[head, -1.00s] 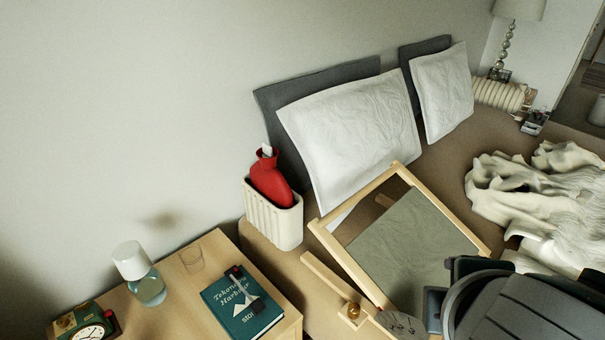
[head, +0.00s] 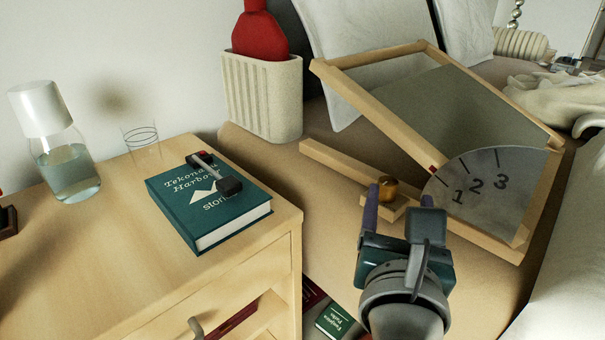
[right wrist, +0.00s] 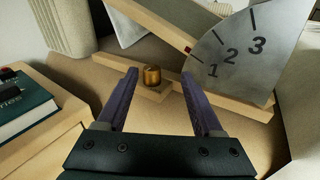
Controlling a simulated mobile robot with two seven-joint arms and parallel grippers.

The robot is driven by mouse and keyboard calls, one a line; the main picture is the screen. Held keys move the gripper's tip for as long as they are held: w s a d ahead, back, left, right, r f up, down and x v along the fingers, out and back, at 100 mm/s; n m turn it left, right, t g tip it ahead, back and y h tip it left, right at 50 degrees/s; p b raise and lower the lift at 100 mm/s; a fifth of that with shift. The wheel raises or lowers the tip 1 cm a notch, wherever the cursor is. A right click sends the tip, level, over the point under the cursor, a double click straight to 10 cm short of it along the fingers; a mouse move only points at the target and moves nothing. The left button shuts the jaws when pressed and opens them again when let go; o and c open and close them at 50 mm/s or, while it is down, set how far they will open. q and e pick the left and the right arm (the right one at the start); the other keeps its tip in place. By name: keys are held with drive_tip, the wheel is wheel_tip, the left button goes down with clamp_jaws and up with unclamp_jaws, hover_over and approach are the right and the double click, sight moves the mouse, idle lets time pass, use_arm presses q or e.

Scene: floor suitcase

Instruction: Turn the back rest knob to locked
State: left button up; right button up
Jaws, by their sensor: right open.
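The back rest (head: 375,105) is a wooden frame with a grey-green panel, tilted up on the bed. Its brass knob (head: 387,188) sits on a small wooden block at the base rail, beside a grey dial plate (head: 490,185) marked 1, 2, 3. The knob also shows in the right wrist view (right wrist: 152,76), between and beyond the fingertips. My right gripper (head: 400,194) is open and empty, close in front of the knob. In the right wrist view its fingers (right wrist: 160,78) are spread to either side of the knob; contact cannot be told. My left gripper is not in view.
A wooden nightstand (head: 120,255) at the left holds a teal book (head: 205,205), a carafe (head: 65,165) and a glass (head: 141,145). A ribbed white bin (head: 262,100) with a red hot-water bottle (head: 258,32) stands behind. Pillows (head: 365,35) lie beyond the frame.

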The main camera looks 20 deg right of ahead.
sight(386, 177)
drive_tip(key=f, duration=0.1)
drive_tip(key=f+n+b, duration=0.1)
drive_tip(key=f+t, duration=0.1)
drive_tip(key=shift+w+a+b, duration=0.3)
drive_tip(key=shift+w, duration=0.1)
drive_tip(key=shift+w+n, duration=0.2)
drive_tip(key=shift+n, duration=0.2)
drive_tip(key=b+x, duration=0.3)
drive_tip(key=x, duration=0.5)
drive_tip(key=shift+w+d, duration=0.1)
drive_tip(key=shift+w+d+r+b, duration=0.1)
drive_tip(key=shift+w+d+b, duration=0.25)
drive_tip(key=shift+w, duration=0.2)
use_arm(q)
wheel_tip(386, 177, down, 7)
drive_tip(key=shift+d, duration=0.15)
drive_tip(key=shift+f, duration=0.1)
use_arm(e)
clamp_jaws()
